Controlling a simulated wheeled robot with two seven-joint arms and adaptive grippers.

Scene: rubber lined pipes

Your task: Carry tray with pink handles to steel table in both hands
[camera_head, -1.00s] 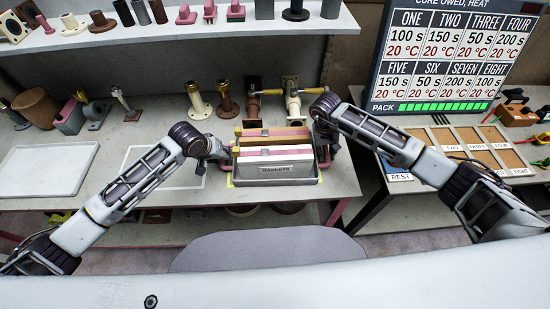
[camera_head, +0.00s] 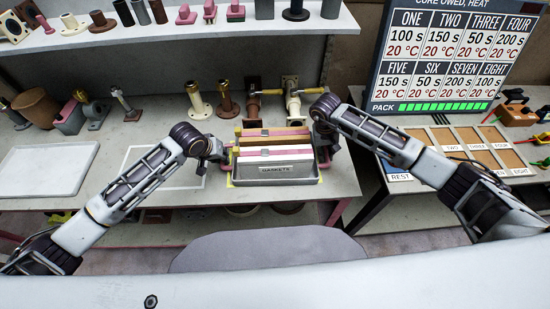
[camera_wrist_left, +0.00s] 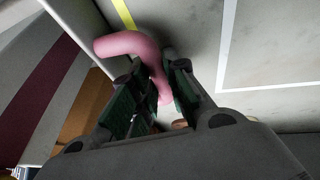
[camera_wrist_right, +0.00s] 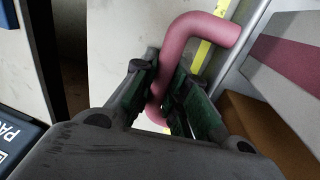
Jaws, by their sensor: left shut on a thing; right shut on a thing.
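The grey tray (camera_head: 290,181) labelled GASKETS stands on the workbench within a yellow outline, holding upright pink, yellow, brown and white slabs (camera_head: 272,143). My left gripper (camera_head: 219,160) is at its left end, shut on the left pink handle (camera_wrist_left: 130,44). My right gripper (camera_head: 325,154) is at its right end, shut on the right pink handle (camera_wrist_right: 200,30). In both wrist views the handle passes between the green finger pads. I cannot tell from these views whether the tray is lifted clear of the bench. I cannot tell which surface is the steel table.
A white-outlined area (camera_head: 180,180) lies left of the tray, with a flat pale tray (camera_head: 48,170) further left. Flanged pipes (camera_head: 197,100) stand behind. A second table on the right bears a panel with brown slots (camera_head: 470,143) and the sign board (camera_head: 455,60).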

